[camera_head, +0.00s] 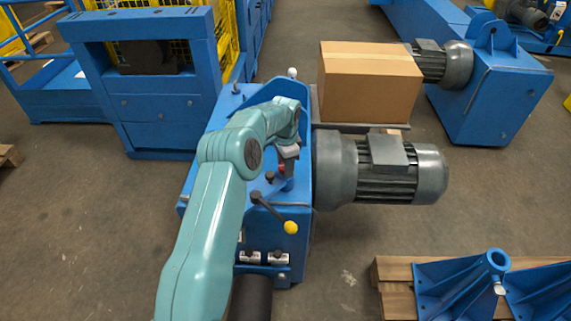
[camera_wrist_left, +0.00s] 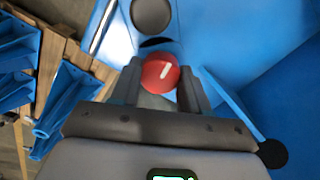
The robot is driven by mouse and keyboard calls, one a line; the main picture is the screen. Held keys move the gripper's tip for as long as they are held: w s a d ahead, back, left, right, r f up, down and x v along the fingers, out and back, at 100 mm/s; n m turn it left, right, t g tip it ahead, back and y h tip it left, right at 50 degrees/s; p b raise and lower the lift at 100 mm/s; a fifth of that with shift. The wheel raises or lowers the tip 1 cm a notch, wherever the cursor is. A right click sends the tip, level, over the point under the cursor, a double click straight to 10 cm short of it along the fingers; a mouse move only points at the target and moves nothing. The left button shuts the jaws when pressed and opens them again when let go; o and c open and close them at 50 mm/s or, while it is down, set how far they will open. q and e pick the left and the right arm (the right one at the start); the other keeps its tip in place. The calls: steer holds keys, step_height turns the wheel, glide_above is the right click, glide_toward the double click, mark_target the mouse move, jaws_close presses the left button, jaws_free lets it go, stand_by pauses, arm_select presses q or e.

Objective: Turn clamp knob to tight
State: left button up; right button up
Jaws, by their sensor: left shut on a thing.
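The clamp knob (camera_wrist_left: 160,73) is red and round with a white line on its face. In the left wrist view it sits between the two fingers of my left gripper (camera_wrist_left: 160,90), which is shut on it. The white line runs slanted, up to the right. In the head view my left gripper (camera_head: 287,160) reaches down onto the blue drive housing (camera_head: 225,112), and only a bit of red knob shows beside it. My right gripper is in neither view.
A lever with a yellow ball end (camera_head: 290,228) sticks out just in front of the gripper. A grey motor (camera_head: 385,170) is to the right, with a cardboard box (camera_head: 368,90) behind it. A pallet with blue brackets (camera_head: 455,290) stands at the front right.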

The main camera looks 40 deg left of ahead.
arm_select(q)
steer(key=shift+m, duration=1.1)
steer(key=o, duration=1.1)
steer(key=shift+c, duration=0.2)
step_height(320, 180, up, 16)
steer(key=p, duration=0.2)
steer(key=shift+r, duration=0.2)
